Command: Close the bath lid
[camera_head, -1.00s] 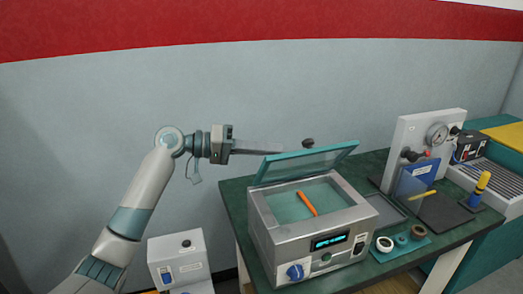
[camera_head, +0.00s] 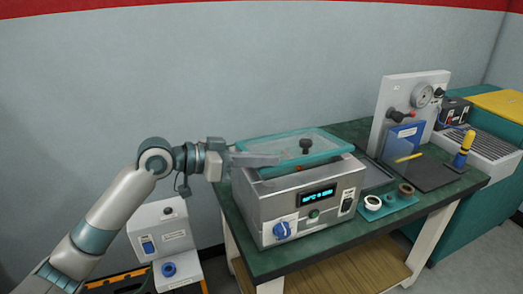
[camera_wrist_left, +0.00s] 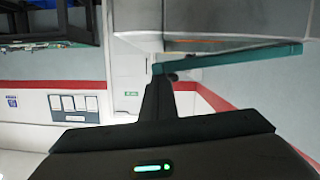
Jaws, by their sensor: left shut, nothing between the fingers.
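The bath (camera_head: 300,201) is a metal box with a lit display and a blue knob, standing on the green-topped table. Its teal-rimmed clear lid (camera_head: 325,153) with a black knob is nearly down, tilted slightly with a gap above the rim. My left gripper (camera_head: 275,159) is shut and empty. Its fingers lie at the lid's left end, and contact cannot be told. In the left wrist view the lid's teal edge (camera_wrist_left: 235,56) crosses just beyond the fingers (camera_wrist_left: 158,98). My right gripper is not in view.
A gauge panel (camera_head: 412,105) with a blue plate stands right of the bath. Rings (camera_head: 389,199) lie on a teal mat in front of it. A white box (camera_head: 160,227) stands at lower left. The wall behind is bare.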

